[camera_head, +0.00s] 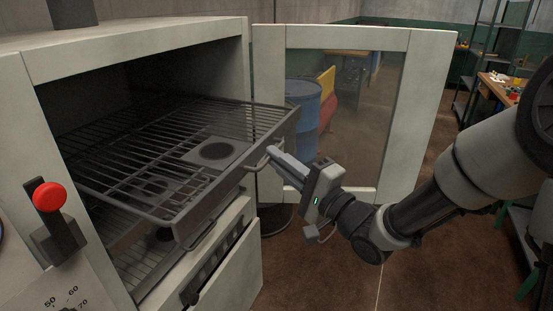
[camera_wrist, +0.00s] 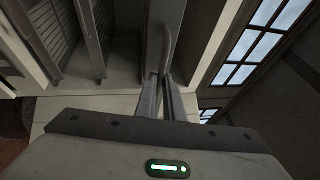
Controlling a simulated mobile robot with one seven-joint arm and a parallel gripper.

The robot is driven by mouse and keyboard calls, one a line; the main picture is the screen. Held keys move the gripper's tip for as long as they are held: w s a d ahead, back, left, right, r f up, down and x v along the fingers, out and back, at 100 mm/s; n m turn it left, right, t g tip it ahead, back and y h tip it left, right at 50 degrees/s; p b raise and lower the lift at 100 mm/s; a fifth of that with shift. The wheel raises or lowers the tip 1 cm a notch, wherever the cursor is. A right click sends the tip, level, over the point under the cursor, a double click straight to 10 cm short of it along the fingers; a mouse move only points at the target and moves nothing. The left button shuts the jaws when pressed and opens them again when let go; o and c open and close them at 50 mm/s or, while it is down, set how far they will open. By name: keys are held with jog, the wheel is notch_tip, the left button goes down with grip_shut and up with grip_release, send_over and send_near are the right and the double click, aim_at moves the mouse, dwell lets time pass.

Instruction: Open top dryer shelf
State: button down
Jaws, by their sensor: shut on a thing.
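The top dryer shelf (camera_head: 210,195) is a dark metal wire rack with a raised frame, and it sticks out of the dryer's front opening. A thin curved handle (camera_head: 258,161) is on its front edge at the right. My gripper (camera_head: 271,155) is shut on this handle, reaching it from the right. In the wrist view the fingers (camera_wrist: 162,98) close around the handle (camera_wrist: 168,48), which runs up between them. The dryer (camera_head: 135,50) is a pale cabinet. Its glass-panelled door (camera_head: 425,100) stands wide open on the right.
A lower rack (camera_head: 140,245) lies inside the dryer beneath the top shelf. A red-knobbed lever (camera_head: 48,197) is on the front left. A vented lower panel (camera_head: 220,260) is below the opening. A blue barrel (camera_head: 303,110) shows behind the door glass. Brown floor is open at front right.

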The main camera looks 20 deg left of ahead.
jog(key=c, duration=1.9)
grip_release()
jog(key=shift+o, duration=0.2)
jog(key=shift+d, duration=0.1)
jog(key=p+v, duration=0.9)
jog(key=v, duration=0.8)
jog(key=shift+d+f, duration=0.1)
